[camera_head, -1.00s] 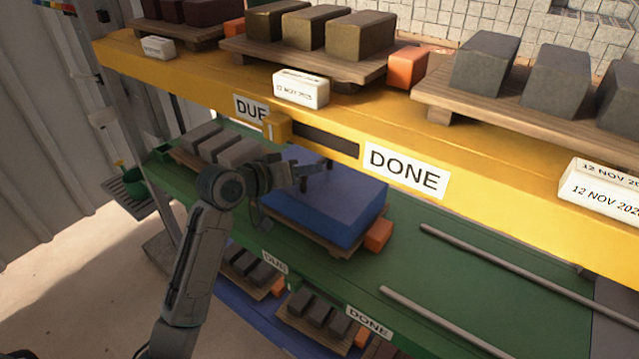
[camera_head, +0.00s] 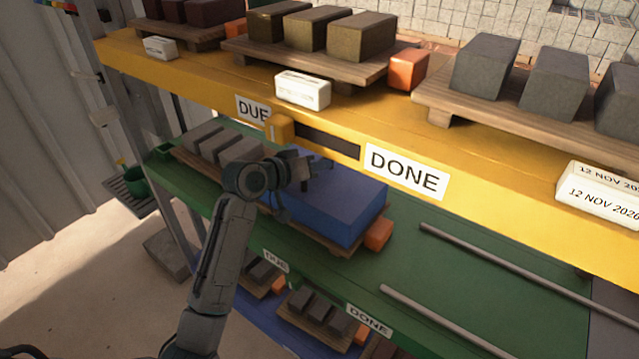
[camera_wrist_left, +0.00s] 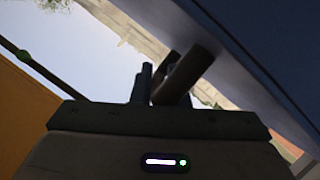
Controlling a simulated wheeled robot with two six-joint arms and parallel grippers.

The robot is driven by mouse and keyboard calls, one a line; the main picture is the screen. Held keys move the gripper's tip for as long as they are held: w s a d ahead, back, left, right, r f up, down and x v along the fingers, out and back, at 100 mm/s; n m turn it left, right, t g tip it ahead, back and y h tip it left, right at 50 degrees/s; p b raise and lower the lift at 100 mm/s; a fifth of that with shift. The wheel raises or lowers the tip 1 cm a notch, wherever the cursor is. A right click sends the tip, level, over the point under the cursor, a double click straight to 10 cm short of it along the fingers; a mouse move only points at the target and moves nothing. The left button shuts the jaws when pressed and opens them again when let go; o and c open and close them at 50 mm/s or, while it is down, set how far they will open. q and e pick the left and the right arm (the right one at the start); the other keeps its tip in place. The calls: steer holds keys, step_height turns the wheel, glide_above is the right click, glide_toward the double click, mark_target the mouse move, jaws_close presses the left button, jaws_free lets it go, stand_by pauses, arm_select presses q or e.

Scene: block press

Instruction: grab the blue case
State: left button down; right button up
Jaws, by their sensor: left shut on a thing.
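The blue case (camera_head: 335,215) is a large box lying on a wooden pallet (camera_head: 330,243) on the green shelf. My left gripper (camera_head: 316,174) is at the top of the case near its left end, under the yellow shelf edge. The left wrist view shows the blue case (camera_wrist_left: 265,45) close at the upper right. There the fingers (camera_wrist_left: 165,85) are shut around a dark brown bar (camera_wrist_left: 185,72) beside the case, which looks like its handle. The far side of the case is hidden. My right gripper is not in view.
The yellow shelf (camera_head: 210,92) overhangs close above, with a DONE sign (camera_head: 407,172). An orange block (camera_head: 379,235) sits at the case's right corner. Grey blocks (camera_head: 225,146) stand to its left. Two rods (camera_head: 520,270) lie on the otherwise clear green shelf (camera_head: 440,265) at right.

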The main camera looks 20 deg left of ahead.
arm_select(q)
steer(key=shift+r, duration=0.15)
